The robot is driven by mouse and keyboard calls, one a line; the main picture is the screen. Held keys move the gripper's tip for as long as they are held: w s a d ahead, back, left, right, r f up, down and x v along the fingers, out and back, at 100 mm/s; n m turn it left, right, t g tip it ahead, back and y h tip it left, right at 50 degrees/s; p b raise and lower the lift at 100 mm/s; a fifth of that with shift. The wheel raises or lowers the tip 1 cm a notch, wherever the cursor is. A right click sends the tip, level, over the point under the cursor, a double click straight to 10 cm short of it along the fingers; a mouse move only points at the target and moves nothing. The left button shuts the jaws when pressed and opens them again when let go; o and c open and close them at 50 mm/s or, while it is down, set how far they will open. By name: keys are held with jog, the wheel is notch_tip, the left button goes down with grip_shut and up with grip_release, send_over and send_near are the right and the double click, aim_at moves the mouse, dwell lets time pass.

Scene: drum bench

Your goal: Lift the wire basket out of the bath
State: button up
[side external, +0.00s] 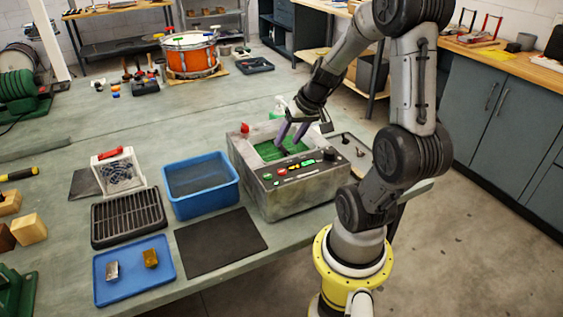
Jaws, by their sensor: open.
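The bath (290,190) is a worn grey box with buttons on its sloped front, standing near the bench's right edge. A green mesh-like surface (268,152) shows inside its opening; it looks like the wire basket, but its rim and handle cannot be made out. My gripper (290,139) points down over the opening, its two purple fingers apart with nothing seen between them. The fingertips are at or just above the green mesh; I cannot tell whether they touch it. My arm comes in from the right and hides part of the bath's back right side.
An orange drum (190,58) stands farther back. The bench's middle is clear.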

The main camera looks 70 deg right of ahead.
aim_at(282, 147)
jog(key=shift+x, duration=2.75)
grip_shut()
